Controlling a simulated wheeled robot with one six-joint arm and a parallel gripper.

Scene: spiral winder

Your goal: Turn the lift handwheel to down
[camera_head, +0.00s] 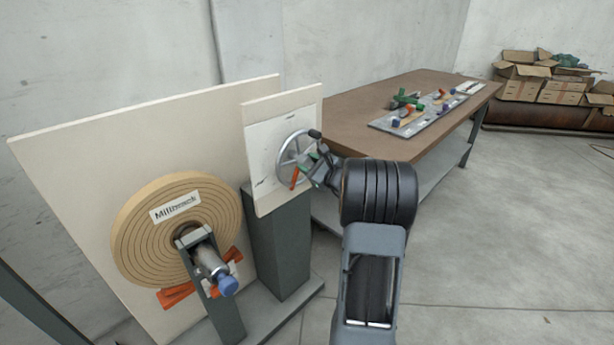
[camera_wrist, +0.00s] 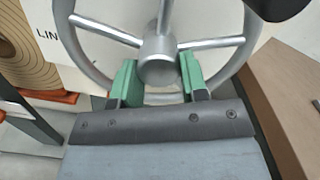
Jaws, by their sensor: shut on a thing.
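The lift handwheel (camera_head: 284,158) is a silver spoked wheel on a pale upright panel, with a dark crank knob (camera_head: 314,134) at its upper right. In the wrist view the wheel's spokes (camera_wrist: 105,30) and round hub (camera_wrist: 158,62) fill the upper middle. My gripper (camera_head: 308,170) is at the wheel's front. Its green fingers (camera_wrist: 159,72) stand on both sides of the hub, shut on the handwheel there. The knob (camera_wrist: 275,7) shows dark at the wrist view's upper right. I cannot read any up or down mark.
A large tan spiral roll (camera_head: 135,250) with an orange bracket and a blue-ended shaft stands left of the wheel. A brown workbench (camera_head: 350,115) with a tool board (camera_head: 430,120) is close on the right. Cardboard boxes (camera_head: 540,85) lie far right. The floor at right is clear.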

